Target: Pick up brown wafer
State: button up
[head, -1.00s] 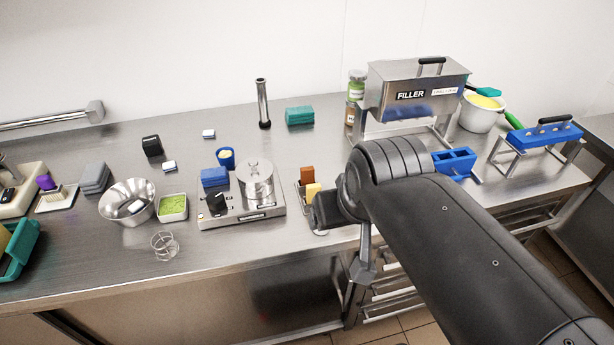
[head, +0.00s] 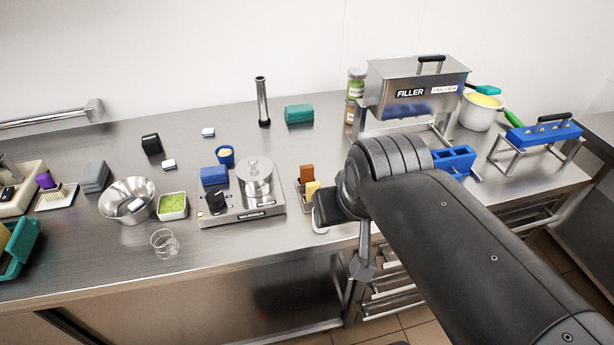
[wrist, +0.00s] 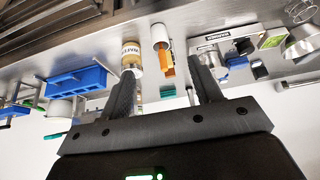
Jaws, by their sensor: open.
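The brown wafer (head: 307,173) stands upright at the back of a small holder near the front of the counter, left of my arm. A yellow wafer (head: 313,188) stands just in front of it. My gripper (wrist: 161,66) is open in the wrist view, with nothing between its fingers. An orange-brown piece (wrist: 164,58), possibly the brown wafer, shows beyond and between the fingertips, apart from them. In the head view the fingers are hidden or cannot be made out against the dark arm end beside the holder.
A steel hotplate with a pot (head: 255,178) stands left of the holder. The filler machine (head: 418,90) and a blue mould (head: 455,160) are behind and right of my arm. A teal block (head: 299,114) lies at the back. The counter behind the holder is largely clear.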

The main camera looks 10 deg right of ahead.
jog(key=w+r+g, duration=0.2)
jog(key=w, duration=0.6)
jog(key=g, duration=0.4)
send_over(307, 166)
notch_tip(307, 166, down, 7)
jog(key=shift+s+f, duration=0.1)
jog(key=shift+w+f, duration=0.2)
jog(key=shift+f, duration=0.05)
notch_tip(307, 166, down, 5)
jog(key=shift+r, duration=0.2)
jog(key=shift+s+f, duration=0.2)
jog(key=shift+f, duration=2.85)
jog(key=shift+c, duration=0.2)
jog(key=c, duration=1)
